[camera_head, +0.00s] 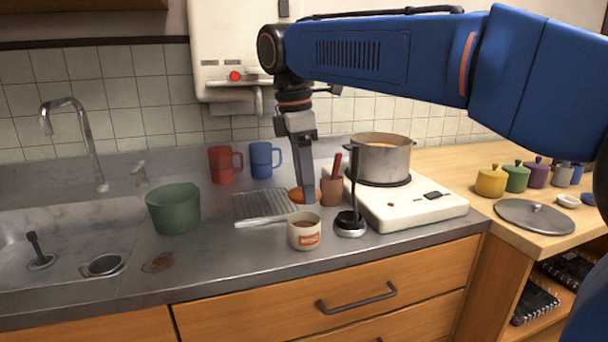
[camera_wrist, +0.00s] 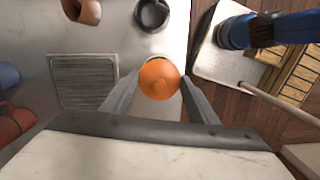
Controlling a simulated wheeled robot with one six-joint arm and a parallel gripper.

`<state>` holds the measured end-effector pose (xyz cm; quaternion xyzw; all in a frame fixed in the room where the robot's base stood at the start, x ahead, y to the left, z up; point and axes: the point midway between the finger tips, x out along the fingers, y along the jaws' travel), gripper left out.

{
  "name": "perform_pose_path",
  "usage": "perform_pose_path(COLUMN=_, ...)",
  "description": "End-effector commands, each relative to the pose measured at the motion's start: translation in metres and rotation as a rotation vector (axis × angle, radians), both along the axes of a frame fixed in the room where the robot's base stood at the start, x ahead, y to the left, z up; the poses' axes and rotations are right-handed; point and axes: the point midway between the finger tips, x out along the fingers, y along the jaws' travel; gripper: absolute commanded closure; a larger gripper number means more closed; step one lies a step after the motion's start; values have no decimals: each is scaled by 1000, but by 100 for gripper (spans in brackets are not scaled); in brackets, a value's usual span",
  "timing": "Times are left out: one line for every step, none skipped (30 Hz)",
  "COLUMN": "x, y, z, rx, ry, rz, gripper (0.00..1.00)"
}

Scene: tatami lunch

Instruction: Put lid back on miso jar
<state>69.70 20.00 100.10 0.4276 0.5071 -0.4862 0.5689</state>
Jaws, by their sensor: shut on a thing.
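My gripper (camera_head: 307,196) is shut on an orange lid with a small knob (camera_wrist: 158,78). The lid sits between the two fingers in the wrist view and also shows partly behind a finger in the head view (camera_head: 296,196). The miso jar (camera_head: 304,240), cream with an orange label, stands upright on the counter near its front edge. Its top is open and brown contents show.
A black ladle rest (camera_head: 350,230) with an upright dark handle stands right of the jar. A brown utensil cup (camera_head: 331,190), a hot plate (camera_head: 410,210) with a pot (camera_head: 382,165), and a ridged rack (camera_head: 262,204) are close by. Red (camera_head: 220,166) and blue (camera_head: 262,162) mugs stand behind.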

Motion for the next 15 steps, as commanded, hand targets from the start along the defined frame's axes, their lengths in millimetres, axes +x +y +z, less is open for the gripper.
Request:
perform_pose_path(x=0, y=0, z=-5, rx=0, ry=1, rz=0, gripper=67)
perform_pose_path(x=0, y=0, z=-7, rx=-1, ry=1, rz=0, gripper=67)
perform_pose_path(x=0, y=0, z=-10, rx=-1, ry=1, rz=0, gripper=67)
perform_pose_path(x=0, y=0, z=-12, rx=-1, ry=1, rz=0, gripper=67)
perform_pose_path(x=0, y=0, z=-15, rx=-1, ry=1, rz=0, gripper=67)
perform_pose_path(x=0, y=0, z=-18, rx=-1, ry=1, rz=0, gripper=67)
perform_pose_path(x=0, y=0, z=-21, rx=-1, ry=1, rz=0, gripper=67)
perform_pose_path(x=0, y=0, z=-23, rx=-1, ry=1, rz=0, gripper=67)
perform_pose_path(x=0, y=0, z=-26, rx=-1, ry=1, rz=0, gripper=67)
perform_pose_path(x=0, y=0, z=-28, rx=-1, ry=2, rz=0, gripper=67)
perform_pose_path(x=0, y=0, z=-31, rx=-1, ry=1, rz=0, gripper=67)
perform_pose_path(x=0, y=0, z=-33, rx=-1, ry=1, rz=0, gripper=67)
perform_pose_path(x=0, y=0, z=-35, rx=0, ry=1, rz=0, gripper=67)
perform_pose_path(x=0, y=0, z=-37, rx=0, ry=1, rz=0, gripper=67)
perform_pose_path(x=0, y=0, z=-38, rx=0, ry=1, rz=0, gripper=67)
